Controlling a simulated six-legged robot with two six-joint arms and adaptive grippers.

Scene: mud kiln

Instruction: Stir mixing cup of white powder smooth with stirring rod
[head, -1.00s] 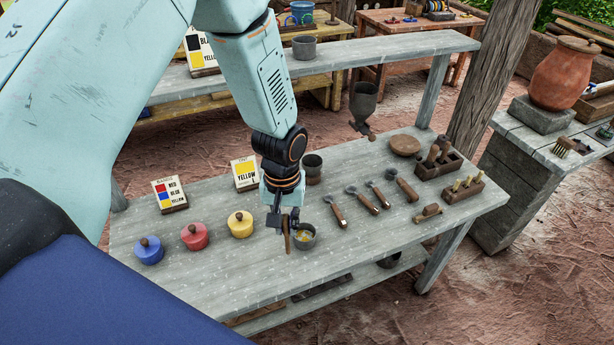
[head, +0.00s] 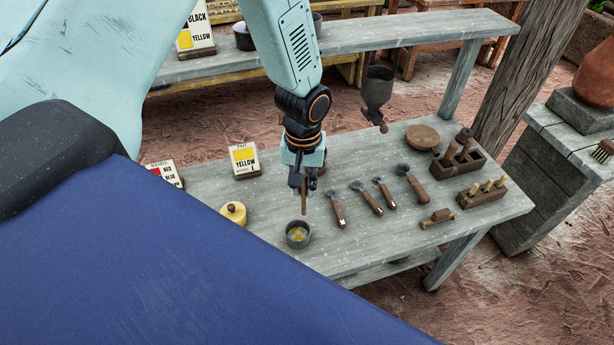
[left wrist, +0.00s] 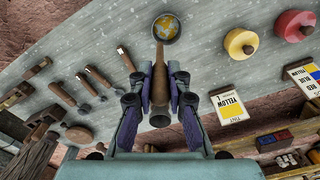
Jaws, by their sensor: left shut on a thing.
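The mixing cup (head: 299,243) is a small dark grey cup standing on the grey plank table. Its contents look yellow and pale greyish, in patches rather than one even colour; the cup also shows at the top of the left wrist view (left wrist: 166,18). My left gripper (head: 303,188) is shut on the stirring rod (head: 304,205), a brown wooden stick. It also shows between the fingers in the left wrist view (left wrist: 158,88). In the head view the rod hangs roughly upright, behind the cup and apart from it. My right gripper is not in view.
A yellow lidded pot (head: 233,214) stands left of the cup, with a YELLOW card (head: 244,161) behind it. Several wooden-handled tools (head: 370,200) lie to the right. A funnel (head: 377,90) hangs behind them. The table in front of the cup is clear.

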